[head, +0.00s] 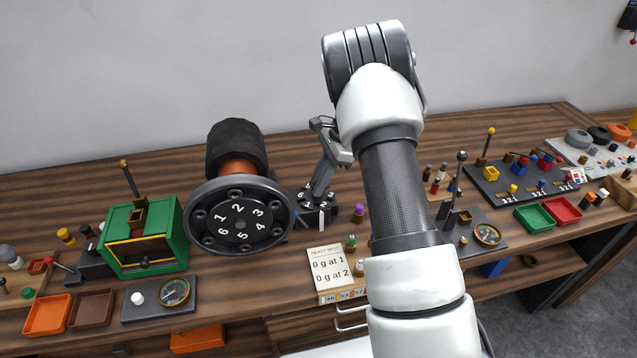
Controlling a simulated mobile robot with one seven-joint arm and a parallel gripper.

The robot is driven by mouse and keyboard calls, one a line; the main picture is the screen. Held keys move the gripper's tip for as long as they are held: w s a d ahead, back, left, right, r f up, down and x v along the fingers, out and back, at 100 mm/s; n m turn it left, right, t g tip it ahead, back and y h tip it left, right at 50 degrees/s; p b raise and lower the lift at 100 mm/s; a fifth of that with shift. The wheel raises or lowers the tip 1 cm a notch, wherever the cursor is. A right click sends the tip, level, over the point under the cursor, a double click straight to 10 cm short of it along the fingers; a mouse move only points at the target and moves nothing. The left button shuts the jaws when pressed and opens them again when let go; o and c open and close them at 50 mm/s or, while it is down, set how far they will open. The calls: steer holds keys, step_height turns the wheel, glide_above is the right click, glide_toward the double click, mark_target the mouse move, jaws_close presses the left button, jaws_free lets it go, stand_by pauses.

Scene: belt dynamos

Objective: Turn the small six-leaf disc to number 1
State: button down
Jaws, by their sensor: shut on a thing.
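The small disc (315,207) is dark with white numbers and sits low on the bench, right of the big wheel. The numbers 1 and 2 seem to face the front, with 6 at the left and 3 at the right; they are small and hard to read. A small white upright marker (321,220) stands just in front of it. My gripper (319,190) reaches down from above and is shut on the small disc at its middle. The fingertips and the disc's far side are partly hidden.
A large numbered wheel (237,216) stands close to the left, with a green box (141,236) beyond it. A "heavy spot" card (329,269) stands in front. Small knobs, including a purple one (358,212), stand to the right. My arm covers the bench right of centre.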

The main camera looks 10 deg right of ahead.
steer(key=n, duration=0.2)
steer(key=n+g, duration=0.1)
steer(key=n, duration=0.1)
steer(key=shift+w+n+g+h, duration=0.2)
steer(key=shift+n+g+h, duration=0.1)
steer(key=shift+a+n+g+h, duration=0.1)
steer(key=shift+n+g+h, duration=0.4)
steer(key=shift+n, duration=1.1)
steer(key=shift+n, duration=0.3)
steer(key=c, duration=1.6)
jaws_free()
steer(key=shift+c, duration=0.2)
steer(key=v, duration=1.2)
steer(key=shift+w, duration=0.2)
